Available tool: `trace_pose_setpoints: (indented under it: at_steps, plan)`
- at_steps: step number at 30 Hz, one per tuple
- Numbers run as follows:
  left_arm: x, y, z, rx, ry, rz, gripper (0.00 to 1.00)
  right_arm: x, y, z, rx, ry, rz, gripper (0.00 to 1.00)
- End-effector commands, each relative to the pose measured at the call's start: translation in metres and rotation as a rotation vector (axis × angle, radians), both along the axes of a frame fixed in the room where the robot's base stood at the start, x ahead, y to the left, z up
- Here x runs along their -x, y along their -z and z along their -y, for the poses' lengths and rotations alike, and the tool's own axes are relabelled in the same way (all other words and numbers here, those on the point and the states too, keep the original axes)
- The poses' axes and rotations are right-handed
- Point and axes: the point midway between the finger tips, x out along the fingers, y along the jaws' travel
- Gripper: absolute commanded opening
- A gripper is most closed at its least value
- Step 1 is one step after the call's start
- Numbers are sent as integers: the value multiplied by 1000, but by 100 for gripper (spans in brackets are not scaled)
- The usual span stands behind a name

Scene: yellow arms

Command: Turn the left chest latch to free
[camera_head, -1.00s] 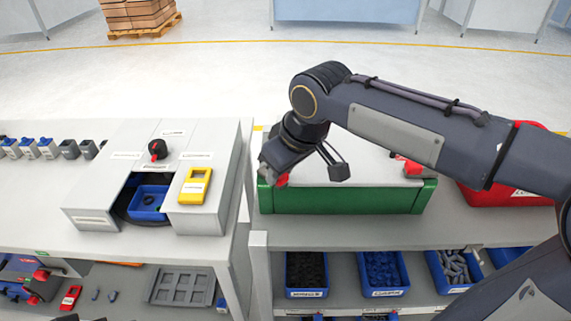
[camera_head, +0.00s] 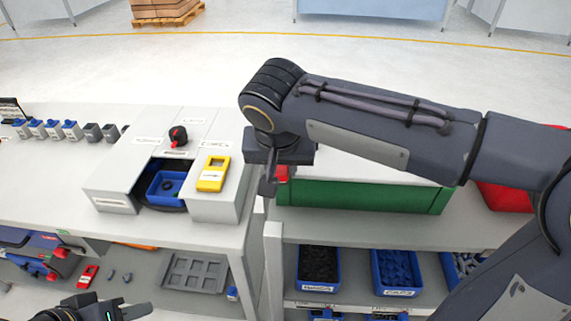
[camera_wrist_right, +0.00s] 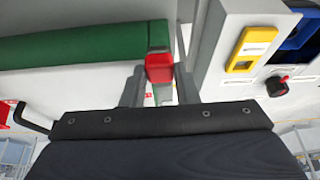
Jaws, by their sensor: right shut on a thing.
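The green chest (camera_head: 360,195) with a pale lid stands on the right table. Its left red latch (camera_head: 282,173) is at the chest's left front corner, partly hidden by my right gripper (camera_head: 272,183). In the right wrist view, the red latch (camera_wrist_right: 160,68) sits between the two fingers of my right gripper (camera_wrist_right: 160,82), which is shut on it. The latch is by the end of the chest's green edge (camera_wrist_right: 80,48). My left gripper (camera_head: 105,308) shows only partly at the bottom left edge, away from the chest; its jaws are unclear.
A grey station with a blue bin (camera_head: 165,187), a red-black knob (camera_head: 178,134) and a yellow device (camera_head: 212,174) stands left of the chest. A red case (camera_head: 503,196) is to the right. Blue bins (camera_head: 390,272) fill the shelf below.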

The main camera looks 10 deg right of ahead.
Motion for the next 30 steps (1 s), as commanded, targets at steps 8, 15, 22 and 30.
trace_pose_setpoints:
  at_steps: [8,15,22,30]
  plan:
    - [0,0,0,0,0,0,36,-1,0,-2,-2,48,0,4]
    - [0,0,0,0,0,0,36,-1,0,-2,-2,52,0,4]
    - [0,0,0,0,0,0,36,-1,0,-2,-2,52,0,39]
    - [0,0,0,0,0,0,36,-1,0,-2,-2,50,-1,49]
